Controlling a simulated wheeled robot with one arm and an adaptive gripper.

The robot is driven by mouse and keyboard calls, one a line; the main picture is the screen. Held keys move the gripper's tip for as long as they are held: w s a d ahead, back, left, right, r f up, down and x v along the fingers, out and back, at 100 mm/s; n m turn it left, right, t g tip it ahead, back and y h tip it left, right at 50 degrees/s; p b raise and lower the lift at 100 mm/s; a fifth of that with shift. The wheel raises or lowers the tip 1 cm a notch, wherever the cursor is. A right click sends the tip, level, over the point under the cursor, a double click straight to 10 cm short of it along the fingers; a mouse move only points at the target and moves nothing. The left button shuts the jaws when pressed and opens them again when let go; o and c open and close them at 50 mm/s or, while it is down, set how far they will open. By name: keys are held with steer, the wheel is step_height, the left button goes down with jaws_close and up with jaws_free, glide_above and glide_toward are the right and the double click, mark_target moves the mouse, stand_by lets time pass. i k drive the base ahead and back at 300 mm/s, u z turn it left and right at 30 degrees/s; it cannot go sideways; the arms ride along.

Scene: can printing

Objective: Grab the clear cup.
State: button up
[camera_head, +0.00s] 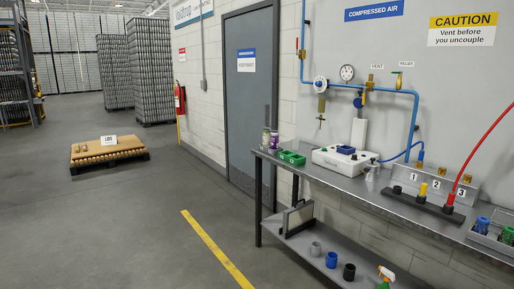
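A small pale, see-through cup (373,173) appears to stand on the grey metal bench (340,177), just right of a white device (341,159). It is small in the picture, so its rim and contents are hard to tell. A blue hose passes close beside it. My gripper is not in view.
Green bins (292,158) and cans (270,139) stand at the bench's left end. A black block (427,203) with a red hose and a grey tray (494,232) are to the right. Several cups and a spray bottle (385,278) sit on the lower shelf.

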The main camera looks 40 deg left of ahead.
mark_target(294, 142)
steer(key=u, duration=1.05)
steer(key=i, duration=1.7)
steer(key=u, duration=0.25)
steer(key=i, duration=2.1)
steer(key=u, duration=0.55)
steer(key=i, duration=1.05)
steer(key=u, duration=0.05)
